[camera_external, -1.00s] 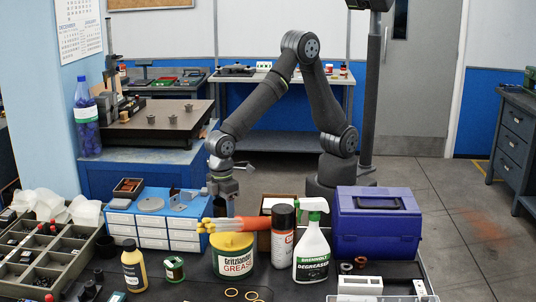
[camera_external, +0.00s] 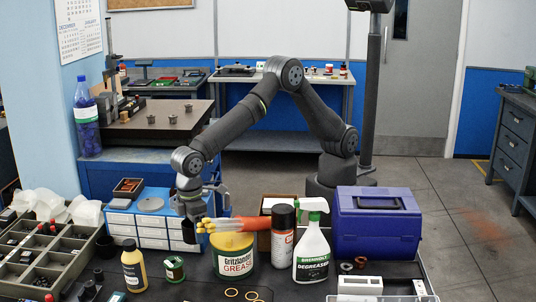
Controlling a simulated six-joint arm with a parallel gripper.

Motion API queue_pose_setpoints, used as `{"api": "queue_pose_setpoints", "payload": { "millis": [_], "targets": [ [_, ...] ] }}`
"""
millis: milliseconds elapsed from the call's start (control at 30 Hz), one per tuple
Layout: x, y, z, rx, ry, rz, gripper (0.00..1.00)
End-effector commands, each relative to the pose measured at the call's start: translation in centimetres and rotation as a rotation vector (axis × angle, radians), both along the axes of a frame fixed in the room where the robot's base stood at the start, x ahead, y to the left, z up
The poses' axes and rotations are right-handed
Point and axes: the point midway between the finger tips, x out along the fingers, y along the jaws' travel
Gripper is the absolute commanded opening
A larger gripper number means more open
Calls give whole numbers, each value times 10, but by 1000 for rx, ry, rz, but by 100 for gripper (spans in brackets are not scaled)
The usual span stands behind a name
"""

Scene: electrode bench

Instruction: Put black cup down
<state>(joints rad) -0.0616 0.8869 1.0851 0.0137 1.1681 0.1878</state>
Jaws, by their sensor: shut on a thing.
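My gripper (camera_external: 190,212) points down in front of the blue organizer with white drawers (camera_external: 152,232), just left of the bundle of orange electrodes. It is shut on the black cup (camera_external: 189,232), a small dark shape below the fingers against the drawer fronts. The cup's outline is hard to make out at this size, and I cannot tell whether its base touches anything.
The yellow grease tub (camera_external: 233,254) holding orange electrodes (camera_external: 232,225) stands close on the right. A spray bottle (camera_external: 312,250), dark can and purple toolbox (camera_external: 375,225) stand further right.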

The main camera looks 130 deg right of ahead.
Motion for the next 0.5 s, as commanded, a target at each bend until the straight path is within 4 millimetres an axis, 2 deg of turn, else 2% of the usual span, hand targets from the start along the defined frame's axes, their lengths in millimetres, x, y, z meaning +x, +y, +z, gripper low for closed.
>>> {"api": "queue_pose_setpoints", "payload": {
  "millis": [33,200,300,500],
  "targets": [
    [-1,0,-15,0,4,0,32],
    [-1,0,-56,-1,3,0,32],
    [-1,0,-70,0,2,0,32],
    [0,0,-83,0,0,0,32]
  ]
}}
